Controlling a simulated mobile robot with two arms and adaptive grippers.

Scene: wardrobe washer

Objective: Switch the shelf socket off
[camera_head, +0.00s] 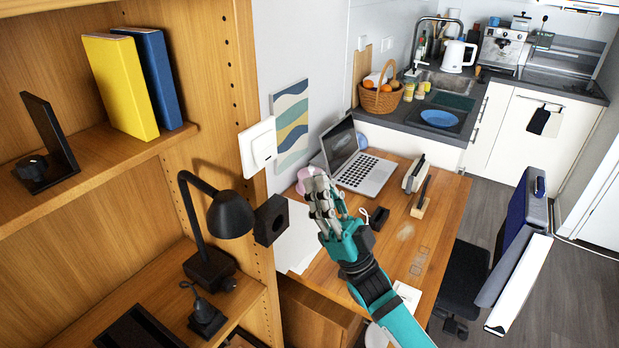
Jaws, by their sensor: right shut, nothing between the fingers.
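A white plate with a raised rocker (258,147) is on the side edge of the wooden shelf. Below it, a black square box with a dark round face (270,220) is on the same edge; it looks like a socket, but I cannot tell which of the two is the shelf socket. Whether it is on or off does not show. My right gripper (314,184) is shut and empty, fingers pointing up, to the right of the black box and apart from it in the picture. My left gripper is out of view.
A black desk lamp (228,214) stands on the lower shelf, close left of the black box. Yellow (120,85) and blue books (154,75) stand above. Behind my right gripper is a wooden desk (405,240) with an open laptop (366,174). A chair (465,280) stands at right.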

